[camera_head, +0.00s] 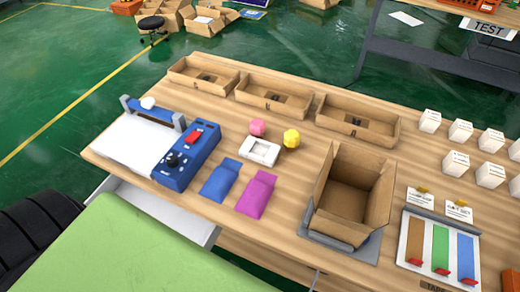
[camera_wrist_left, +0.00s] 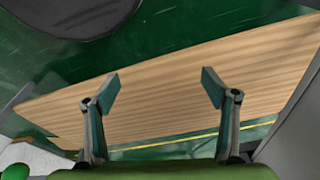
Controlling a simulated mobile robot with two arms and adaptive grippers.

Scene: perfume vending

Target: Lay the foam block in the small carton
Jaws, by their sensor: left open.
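The foam block (camera_head: 262,150), a white rectangular piece with a recess in its top, appears to be the block the task names. It lies flat on the wooden table, left of the carton. The small carton (camera_head: 341,228) is brown, open at the top with its flaps up, and stands on a grey plate (camera_head: 340,246). Its visible inside looks empty. My left gripper (camera_wrist_left: 158,92) shows only in the left wrist view, open and empty, with a wooden surface behind its fingers. Neither the block nor the carton shows there. My right gripper is in neither view.
Pink (camera_head: 258,127) and yellow (camera_head: 291,138) bottles stand beside the block. Blue (camera_head: 220,180) and magenta (camera_head: 255,194) pouches lie in front. A blue device (camera_head: 187,160) is at left, several cardboard trays behind, and several white boxes at right.

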